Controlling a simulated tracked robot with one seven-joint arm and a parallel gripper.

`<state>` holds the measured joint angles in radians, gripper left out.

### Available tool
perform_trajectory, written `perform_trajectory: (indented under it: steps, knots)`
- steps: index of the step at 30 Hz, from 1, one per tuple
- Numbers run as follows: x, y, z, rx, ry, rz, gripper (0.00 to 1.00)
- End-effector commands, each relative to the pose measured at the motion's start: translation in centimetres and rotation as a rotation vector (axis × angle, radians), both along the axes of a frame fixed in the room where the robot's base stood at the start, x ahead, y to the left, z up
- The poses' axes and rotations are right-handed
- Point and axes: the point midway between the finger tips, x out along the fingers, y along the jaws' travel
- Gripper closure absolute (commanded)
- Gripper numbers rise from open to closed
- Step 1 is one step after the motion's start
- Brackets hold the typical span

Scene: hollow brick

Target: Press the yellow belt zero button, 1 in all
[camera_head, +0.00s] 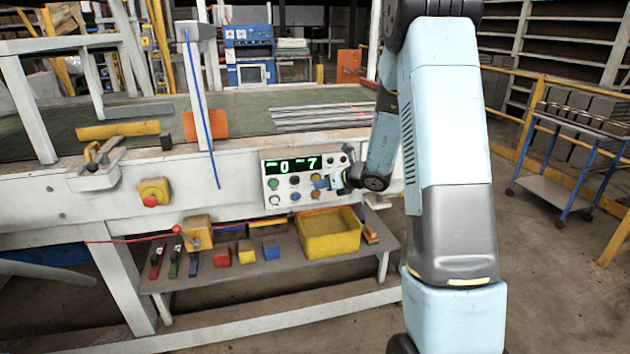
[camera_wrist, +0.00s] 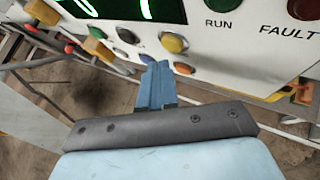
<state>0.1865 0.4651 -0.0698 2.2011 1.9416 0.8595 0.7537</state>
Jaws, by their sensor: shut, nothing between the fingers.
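A white control panel (camera_head: 284,188) with a green lit display (camera_head: 292,165) and two rows of coloured buttons is on the bench front. A round yellow button (camera_wrist: 174,42) shows on the panel in the wrist view; its label cannot be read. It also appears small in the head view (camera_head: 315,177). My gripper (camera_wrist: 160,66) is shut and empty, its blue fingers pointing at the panel. In the wrist view the fingertips are just below and left of the yellow button. The gripper also shows in the head view (camera_head: 320,184), close to the panel; contact cannot be told.
A red FAULT lamp (camera_wrist: 304,8) is at the right. A yellow bin (camera_head: 328,240) and small coloured blocks are on the shelf below. A red emergency button (camera_head: 150,200) is farther left.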

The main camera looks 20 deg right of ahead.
Motion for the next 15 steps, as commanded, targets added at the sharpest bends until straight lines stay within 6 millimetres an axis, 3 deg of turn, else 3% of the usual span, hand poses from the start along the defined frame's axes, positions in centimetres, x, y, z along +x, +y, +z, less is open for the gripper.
perform_trajectory:
  steps: [15]
  knots:
    - [0.8,0.01,0.14,0.0,0.0,0.0,1.0]
